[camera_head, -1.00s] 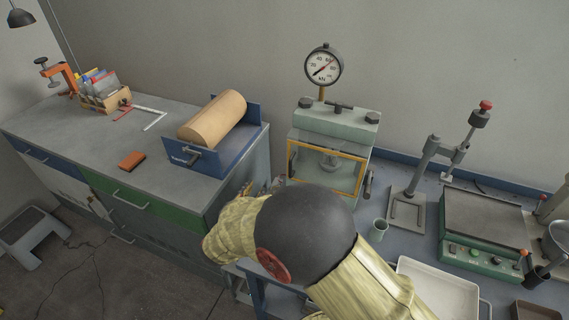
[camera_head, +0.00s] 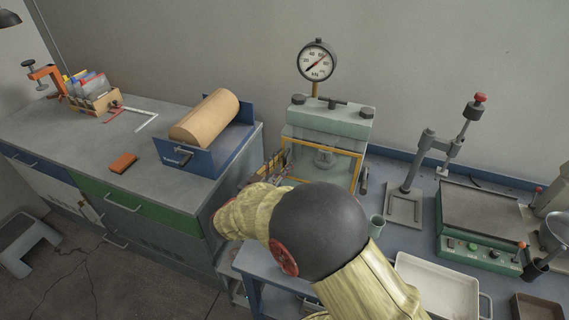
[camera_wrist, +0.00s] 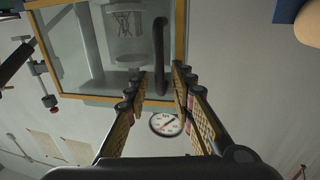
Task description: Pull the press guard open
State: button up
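The press (camera_head: 330,122) is pale green with a dial gauge on top. Its guard is a clear panel in a yellow frame (camera_head: 325,147), standing across the press front and looking shut. The frame (camera_wrist: 181,40) and a dark bar handle (camera_wrist: 160,50) fill the upper wrist view. My gripper (camera_head: 273,166) is at the guard's left side in the head view, partly hidden by my arm. In the wrist view my gripper (camera_wrist: 160,77) is open, the handle's lower end lying between the fingertips in the picture, with gaps on both sides. Contact cannot be told.
A blue cradle with a tan roll (camera_head: 205,117) stands on the cabinet at left. Right of the press are a green cup (camera_head: 376,227), a stand (camera_head: 405,205), a green-based plate device (camera_head: 480,225) and a white tray (camera_head: 440,290).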

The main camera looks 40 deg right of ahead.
jog(key=shift+w+d, duration=0.1)
jog(key=shift+d, duration=0.2)
jog(key=shift+c, duration=0.4)
jog(key=c, duration=0.5)
grip_shut()
